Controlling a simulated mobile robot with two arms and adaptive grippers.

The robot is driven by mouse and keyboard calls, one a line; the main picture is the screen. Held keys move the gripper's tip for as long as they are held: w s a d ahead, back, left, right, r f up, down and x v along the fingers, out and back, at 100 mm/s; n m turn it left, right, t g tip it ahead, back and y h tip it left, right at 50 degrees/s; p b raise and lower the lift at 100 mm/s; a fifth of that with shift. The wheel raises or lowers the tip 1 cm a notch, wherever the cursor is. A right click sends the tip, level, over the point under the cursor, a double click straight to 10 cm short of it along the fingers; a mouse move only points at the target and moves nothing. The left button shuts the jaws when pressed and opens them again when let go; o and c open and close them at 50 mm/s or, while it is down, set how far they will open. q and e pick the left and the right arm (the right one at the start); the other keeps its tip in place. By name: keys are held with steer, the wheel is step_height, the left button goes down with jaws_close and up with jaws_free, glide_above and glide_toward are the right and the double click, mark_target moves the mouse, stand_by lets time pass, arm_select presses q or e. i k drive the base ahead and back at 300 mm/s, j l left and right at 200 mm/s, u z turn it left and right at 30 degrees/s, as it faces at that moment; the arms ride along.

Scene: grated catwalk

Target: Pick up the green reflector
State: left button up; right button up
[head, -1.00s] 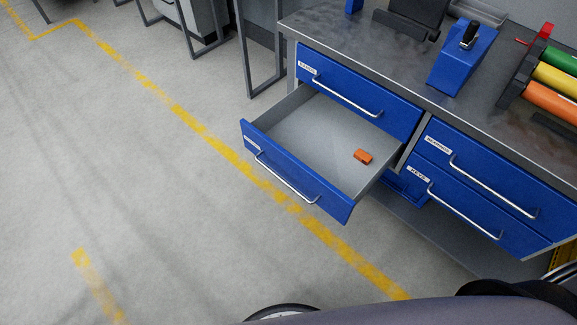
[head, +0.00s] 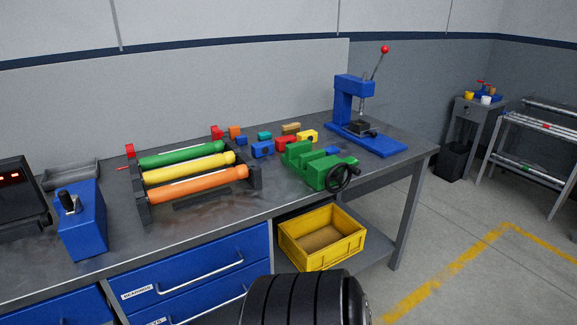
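I cannot make out a green reflector in the head view. The green things on the workbench (head: 216,236) are a green roller (head: 182,155) in a rack and a green vise (head: 318,167) with a black handwheel. A small teal block (head: 265,136) lies behind the vise among other coloured blocks. Neither of my grippers shows. A black ribbed part at the bottom middle looks like part of my own body and covers some of the bench front.
A yellow roller (head: 190,168) and an orange roller (head: 198,184) share the rack. A blue press (head: 354,100) stands at the bench's right end. A yellow crate (head: 322,238) sits on the shelf below. A blue box (head: 82,228) stands left. The floor at right is open.

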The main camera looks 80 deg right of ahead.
mark_target(351, 160)
steer(key=z, duration=3.05)
steer(key=i+l+u, duration=0.15)
steer(key=u, duration=0.3)
steer(key=i+l+u, duration=0.15)
steer(key=u, duration=0.35)
steer(key=i+l+u, duration=0.1)
steer(key=l+u, duration=0.2)
steer(key=u, duration=0.15)
